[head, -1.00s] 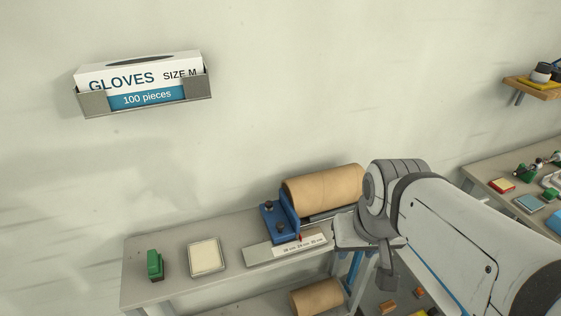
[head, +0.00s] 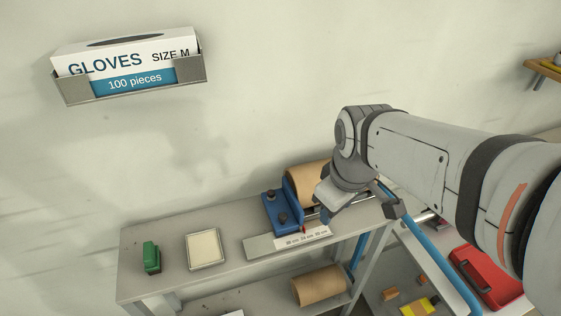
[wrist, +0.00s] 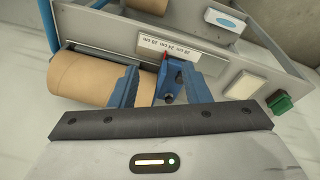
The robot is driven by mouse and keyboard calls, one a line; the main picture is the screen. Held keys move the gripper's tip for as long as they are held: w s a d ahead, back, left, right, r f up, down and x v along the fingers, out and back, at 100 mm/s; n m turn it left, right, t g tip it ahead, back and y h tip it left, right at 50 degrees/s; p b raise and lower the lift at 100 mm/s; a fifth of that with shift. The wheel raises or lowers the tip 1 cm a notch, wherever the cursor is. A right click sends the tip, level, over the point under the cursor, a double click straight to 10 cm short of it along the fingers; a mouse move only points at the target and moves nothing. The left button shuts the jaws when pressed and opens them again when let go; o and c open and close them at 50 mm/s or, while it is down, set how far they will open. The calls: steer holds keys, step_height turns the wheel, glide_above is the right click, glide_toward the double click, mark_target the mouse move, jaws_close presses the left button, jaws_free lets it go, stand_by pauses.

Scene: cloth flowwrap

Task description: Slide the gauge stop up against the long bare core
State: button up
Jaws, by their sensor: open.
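The gauge stop (head: 276,213) is a blue block with dark knobs and an upright plate, on the bench top behind a scale strip (head: 303,237) marked in cm. A long brown bare core (head: 304,175) lies right of it, partly hidden by my arm. In the wrist view the core (wrist: 83,80) is at left and the stop (wrist: 173,82) shows between my fingers. My gripper (head: 325,208) is open above the stop's right side; in the wrist view its blue fingers (wrist: 160,78) are spread apart. Whether stop and core touch, I cannot tell.
Another brown core (head: 319,287) lies on the lower shelf. A cream pad (head: 205,249) and a green object (head: 151,257) stand on the bench at left. A glove box (head: 130,66) hangs on the wall. A red case (head: 487,274) is at lower right.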

steer(key=w+a+f+n+g, duration=0.15)
steer(key=w+a+n, duration=0.4)
steer(key=n, duration=0.65)
steer(key=n+b, duration=0.1)
steer(key=n, duration=0.9)
glide_above(283, 215)
step_height(283, 215, down, 4)
steer(key=shift+s+r+g, duration=0.1)
steer(key=shift+r+g, duration=0.05)
steer(key=shift+g, duration=0.3)
steer(key=shift+n, duration=0.3)
steer(key=shift+f, duration=0.5)
step_height(283, 215, down, 7)
steer(key=shift+c, duration=0.2)
